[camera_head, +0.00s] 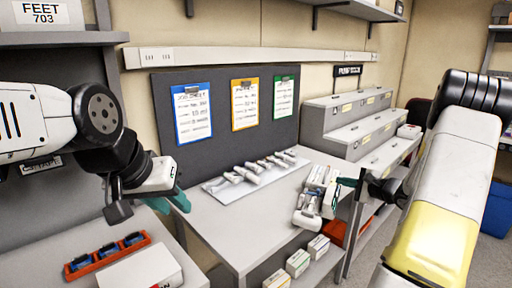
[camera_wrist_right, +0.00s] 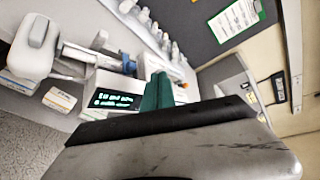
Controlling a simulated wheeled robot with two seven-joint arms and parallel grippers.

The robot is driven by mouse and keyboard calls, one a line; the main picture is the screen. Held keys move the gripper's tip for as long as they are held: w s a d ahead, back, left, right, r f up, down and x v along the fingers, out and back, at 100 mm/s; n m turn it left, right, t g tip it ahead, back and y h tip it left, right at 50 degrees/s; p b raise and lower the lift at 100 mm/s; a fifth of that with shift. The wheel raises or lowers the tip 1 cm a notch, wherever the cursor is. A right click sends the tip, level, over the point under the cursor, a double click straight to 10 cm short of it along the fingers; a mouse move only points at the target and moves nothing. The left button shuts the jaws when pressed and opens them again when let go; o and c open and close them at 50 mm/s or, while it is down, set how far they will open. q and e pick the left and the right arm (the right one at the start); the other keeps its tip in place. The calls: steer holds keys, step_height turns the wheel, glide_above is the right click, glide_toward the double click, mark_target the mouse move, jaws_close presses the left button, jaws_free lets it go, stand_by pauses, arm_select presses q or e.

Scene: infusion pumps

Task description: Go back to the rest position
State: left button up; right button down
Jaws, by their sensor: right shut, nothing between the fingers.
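My left gripper (camera_head: 172,203) hangs at the left in the head view, above the front-left side of the table; its two teal fingers look apart, with nothing seen between them. My right gripper (camera_head: 347,182) is at the right of the table, beside the white infusion pump (camera_head: 308,210), apart from it. In the right wrist view the right gripper's teal fingers (camera_wrist_right: 158,92) are together and empty. Behind them the pump shows a lit green display (camera_wrist_right: 118,98) and a syringe (camera_wrist_right: 95,55) lying along it.
A white tray (camera_head: 215,187) with several syringes lies on the table (camera_head: 225,235). Clipboards hang on the dark panel (camera_head: 220,80) behind. A stepped grey drawer unit (camera_head: 345,125) stands at the back right. Small boxes (camera_head: 298,262) sit below the table's front edge. An orange rack (camera_head: 107,255) is at lower left.

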steer(key=s+a+r+n+g+y, duration=0.1)
steer(key=s+a+r+n+g, duration=0.3)
steer(key=a, duration=0.3)
steer(key=s+a+r+n+g, duration=0.1)
steer(key=s+a+r+n, duration=0.25)
steer(key=s+a, duration=0.35)
steer(key=s+a+r+n+g+y, duration=0.1)
steer(key=s+a+r+n+g, duration=0.3)
steer(key=a, duration=0.4)
steer(key=s+r+n+t+h, duration=0.1)
steer(key=s+r+n+h, duration=0.1)
steer(key=s, duration=0.7)
steer(key=s+d+r+n+t+h, duration=0.1)
steer(key=s+n+h, duration=0.3)
steer(key=s, duration=0.5)
steer(key=shift+d+r+n, duration=0.3)
steer(key=shift+r+n, duration=0.25)
steer(key=shift+s, duration=0.1)
